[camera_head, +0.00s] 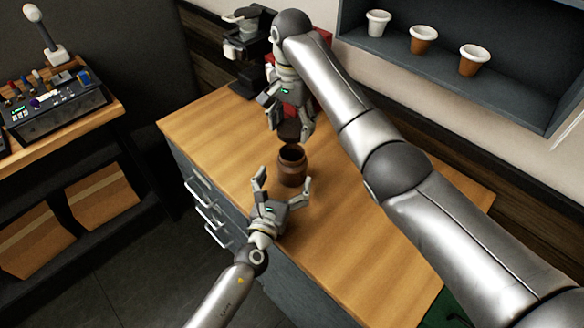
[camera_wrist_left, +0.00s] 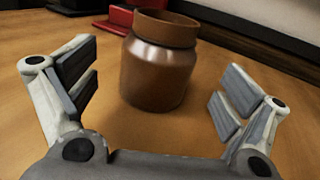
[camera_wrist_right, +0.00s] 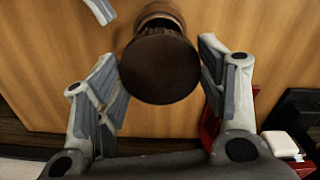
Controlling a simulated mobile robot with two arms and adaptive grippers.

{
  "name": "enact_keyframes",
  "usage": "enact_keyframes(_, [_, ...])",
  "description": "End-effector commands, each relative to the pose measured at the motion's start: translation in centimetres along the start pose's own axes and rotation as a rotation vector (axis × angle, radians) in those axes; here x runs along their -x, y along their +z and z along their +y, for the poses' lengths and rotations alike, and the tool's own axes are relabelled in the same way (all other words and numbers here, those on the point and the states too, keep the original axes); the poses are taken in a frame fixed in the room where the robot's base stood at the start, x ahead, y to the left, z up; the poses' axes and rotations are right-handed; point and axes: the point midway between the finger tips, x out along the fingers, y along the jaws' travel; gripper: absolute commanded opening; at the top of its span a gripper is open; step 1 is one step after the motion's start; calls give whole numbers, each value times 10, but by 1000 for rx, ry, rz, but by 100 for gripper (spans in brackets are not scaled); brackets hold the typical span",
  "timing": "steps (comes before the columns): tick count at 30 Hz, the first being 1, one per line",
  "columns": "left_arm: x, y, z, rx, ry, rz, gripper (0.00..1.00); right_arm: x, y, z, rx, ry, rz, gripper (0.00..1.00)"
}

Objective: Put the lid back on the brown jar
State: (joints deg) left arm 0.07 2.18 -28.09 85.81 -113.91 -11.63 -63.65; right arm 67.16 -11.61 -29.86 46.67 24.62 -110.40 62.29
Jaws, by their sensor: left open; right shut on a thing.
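The brown jar (camera_head: 292,172) stands upright on the wooden counter, its mouth open and dark. It also shows in the left wrist view (camera_wrist_left: 158,75). My right gripper (camera_head: 289,124) is shut on the dark round lid (camera_wrist_right: 160,68). In the head view the lid appears just above the jar's mouth in the picture, apart from it. In the right wrist view the lid partly covers the jar (camera_wrist_right: 160,14). My left gripper (camera_head: 282,184) is open, with its fingers spread on either side of the jar's near side, not touching it.
A black brewer (camera_head: 247,48) and a red object (camera_wrist_left: 125,18) stand at the back of the counter (camera_head: 370,260). Several cups, such as a white one (camera_head: 378,22), sit on the wall shelf. A control box (camera_head: 55,105) is on the left bench. The counter's front is clear.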

Motion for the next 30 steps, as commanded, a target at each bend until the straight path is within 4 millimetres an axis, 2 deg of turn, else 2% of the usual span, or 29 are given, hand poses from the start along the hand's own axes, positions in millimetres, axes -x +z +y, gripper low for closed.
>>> enact_keyframes(3, [-25,1,0,-1,0,-2,96,0,0,0,0,0,0,45])
enact_keyframes(10, [-54,0,0,0,1,-1,96,0,0,0,0,0,0,45])
enact_keyframes(15, [-61,0,0,-1,0,-1,96,0,0,0,0,0,0,45])
enact_keyframes(24, [-62,0,0,0,0,0,96,0,0,0,0,0,0,45])
enact_keyframes(30, [-62,0,0,0,0,0,70,0,0,0,0,0,0,45])
